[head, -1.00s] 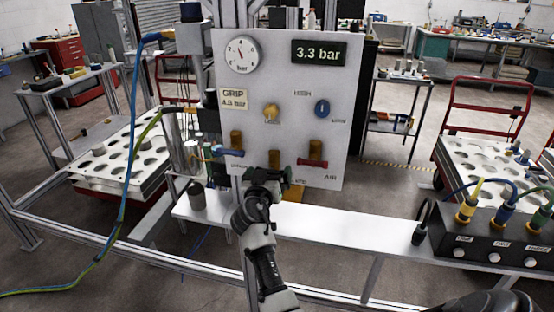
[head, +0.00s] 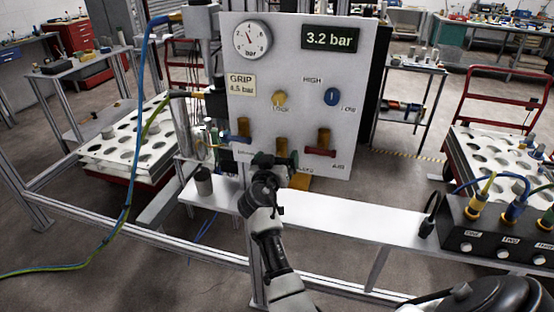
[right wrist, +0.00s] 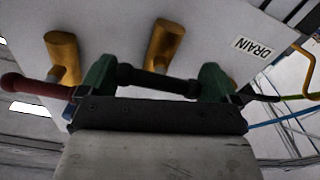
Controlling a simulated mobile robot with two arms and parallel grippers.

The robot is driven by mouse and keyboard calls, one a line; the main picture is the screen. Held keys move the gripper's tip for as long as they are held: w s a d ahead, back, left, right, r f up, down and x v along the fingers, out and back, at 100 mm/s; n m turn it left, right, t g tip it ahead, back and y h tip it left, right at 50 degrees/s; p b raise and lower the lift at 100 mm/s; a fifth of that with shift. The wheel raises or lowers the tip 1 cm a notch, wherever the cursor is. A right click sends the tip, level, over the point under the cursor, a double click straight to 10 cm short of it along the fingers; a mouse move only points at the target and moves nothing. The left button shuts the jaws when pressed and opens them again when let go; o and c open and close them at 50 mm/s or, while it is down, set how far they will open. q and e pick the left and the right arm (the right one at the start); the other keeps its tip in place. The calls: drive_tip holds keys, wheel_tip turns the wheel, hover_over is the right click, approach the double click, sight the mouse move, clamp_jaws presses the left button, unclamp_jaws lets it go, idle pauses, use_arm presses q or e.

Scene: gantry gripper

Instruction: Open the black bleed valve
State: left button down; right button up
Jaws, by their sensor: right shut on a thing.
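The black bleed valve has a brass body (head: 281,146) low on the white panel, in the middle of a row of three valves. Its black bar handle (right wrist: 158,82) shows in the right wrist view, lying crosswise below the brass body. My right gripper (head: 276,161) has green fingertips, one at each end of this handle, and is shut on it. In the head view the gripper hides most of the handle. The right wrist view also shows the gripper (right wrist: 158,84) close up. My left gripper is not in view.
The white panel (head: 350,90) carries a round gauge (head: 252,40) and a display (head: 331,38) reading 3.2 bar. A red-handled valve (head: 320,151) sits close right of the black one; another valve (head: 243,128) is at left. A connector box (head: 500,235) stands at right on the white shelf.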

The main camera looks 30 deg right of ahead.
drive_tip(key=n, duration=0.4)
drive_tip(key=shift+b, duration=0.4)
drive_tip(key=n, duration=0.4)
drive_tip(key=shift+n+p, duration=0.3)
drive_tip(key=n+p, duration=0.1)
drive_tip(key=n, duration=0.3)
drive_tip(key=shift+n+p, duration=0.3)
drive_tip(key=shift+p, duration=0.05)
drive_tip(key=shift+f+n+p, duration=0.1)
drive_tip(key=shift+n+p, duration=0.9)
drive_tip(key=shift+n, duration=1.2)
drive_tip(key=o, duration=0.6)
drive_tip(key=shift+d+f, duration=0.1)
